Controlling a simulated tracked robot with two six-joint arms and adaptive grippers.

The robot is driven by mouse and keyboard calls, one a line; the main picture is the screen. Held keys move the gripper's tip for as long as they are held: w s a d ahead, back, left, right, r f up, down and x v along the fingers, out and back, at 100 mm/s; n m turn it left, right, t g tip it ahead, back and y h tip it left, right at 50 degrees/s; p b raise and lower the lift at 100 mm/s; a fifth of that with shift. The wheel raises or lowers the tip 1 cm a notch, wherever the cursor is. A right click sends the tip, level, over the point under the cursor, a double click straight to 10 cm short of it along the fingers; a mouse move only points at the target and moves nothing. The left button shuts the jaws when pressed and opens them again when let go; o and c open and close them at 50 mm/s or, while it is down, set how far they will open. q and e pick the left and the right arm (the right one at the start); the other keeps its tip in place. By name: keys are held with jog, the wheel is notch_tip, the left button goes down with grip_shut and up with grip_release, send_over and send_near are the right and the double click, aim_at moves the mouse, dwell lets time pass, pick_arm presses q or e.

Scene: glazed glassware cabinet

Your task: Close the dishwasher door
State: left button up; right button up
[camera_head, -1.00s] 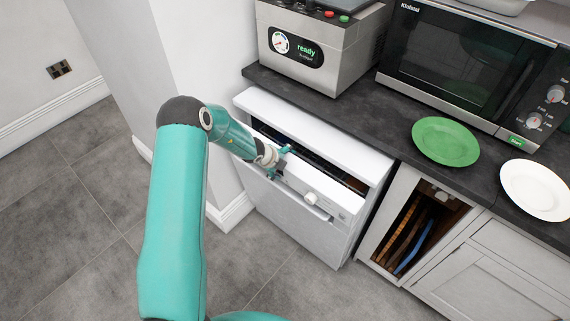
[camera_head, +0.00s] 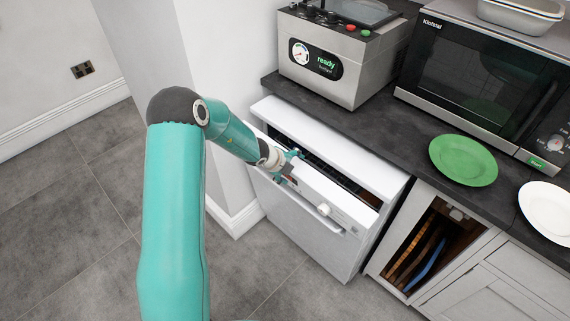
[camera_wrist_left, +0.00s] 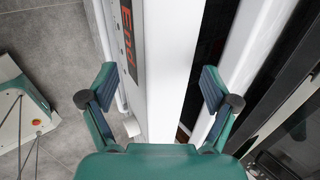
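The white dishwasher door (camera_head: 299,217) stands slightly ajar, its top tilted outward. A dark gap shows between its upper edge and the white dishwasher top (camera_head: 330,147). The door has a long bar handle and a round knob (camera_head: 323,209). My left gripper (camera_head: 287,169) is at the door's upper edge, left of the knob. In the left wrist view the left gripper (camera_wrist_left: 160,88) has its two fingers wide apart, with the door's white top edge (camera_wrist_left: 160,60) between them and a display reading "End" beside it. I cannot tell whether the fingers touch the door. My right gripper is not in view.
A dark worktop (camera_head: 395,137) above holds a steel appliance (camera_head: 325,70) reading "ready", a microwave (camera_head: 465,75), a green plate (camera_head: 463,160) and a white plate (camera_head: 548,208). An open compartment (camera_head: 425,250) with boards is right of the door. Grey floor is clear in front.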

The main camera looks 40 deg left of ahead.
pick_arm(q)
jog(key=v, duration=0.5)
jog(key=shift+s+r, duration=0.1)
jog(key=shift+r, duration=0.15)
